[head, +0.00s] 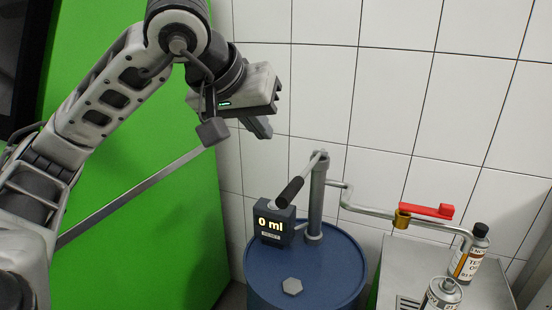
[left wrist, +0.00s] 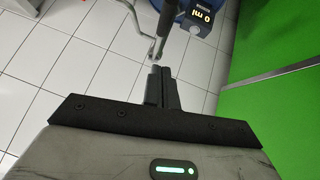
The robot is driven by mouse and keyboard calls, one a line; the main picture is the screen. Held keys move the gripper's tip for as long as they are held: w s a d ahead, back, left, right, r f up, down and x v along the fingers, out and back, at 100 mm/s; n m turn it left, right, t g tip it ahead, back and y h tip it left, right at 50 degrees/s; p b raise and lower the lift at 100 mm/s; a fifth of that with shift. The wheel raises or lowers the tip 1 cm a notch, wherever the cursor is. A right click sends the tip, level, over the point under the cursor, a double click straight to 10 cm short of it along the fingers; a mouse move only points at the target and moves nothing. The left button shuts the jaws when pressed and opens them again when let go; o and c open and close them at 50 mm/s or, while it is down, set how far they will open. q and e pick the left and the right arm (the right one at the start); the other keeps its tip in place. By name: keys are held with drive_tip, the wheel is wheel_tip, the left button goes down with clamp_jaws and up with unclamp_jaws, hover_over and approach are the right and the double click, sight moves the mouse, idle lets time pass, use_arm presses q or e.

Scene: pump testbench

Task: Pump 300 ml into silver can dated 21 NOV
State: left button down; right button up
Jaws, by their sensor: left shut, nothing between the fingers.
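My left gripper (head: 262,130) is shut and empty, up in front of the tiled wall, above and to the left of the pump. Its closed fingers also show in the left wrist view (left wrist: 161,85). The hand pump (head: 316,200) stands on a blue drum (head: 335,275), with its black-gripped handle (head: 290,191) tilted down to the left. The display (head: 274,224) reads 0 ml. A silver-topped can (head: 441,296) is partly cut off at the bottom right. A dark-capped labelled container (head: 467,262) stands behind it near the spout. I cannot read any date.
The outlet pipe (head: 370,211) runs right from the pump, with a red valve lever (head: 427,210) lying along it. A metal bench (head: 400,262) carries the containers. A green panel (head: 150,210) fills the left side.

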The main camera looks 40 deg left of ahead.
use_arm(q)
hover_over(292, 184)
drive_tip(key=s, duration=0.3)
wheel_tip(292, 184, down, 8)
wheel_tip(292, 184, down, 2)
drive_tip(key=shift+a+f, duration=0.1)
drive_tip(key=shift+f, duration=0.55)
drive_tip(key=shift+b, duration=0.35)
use_arm(e)
drive_tip(key=shift+f, duration=0.15)
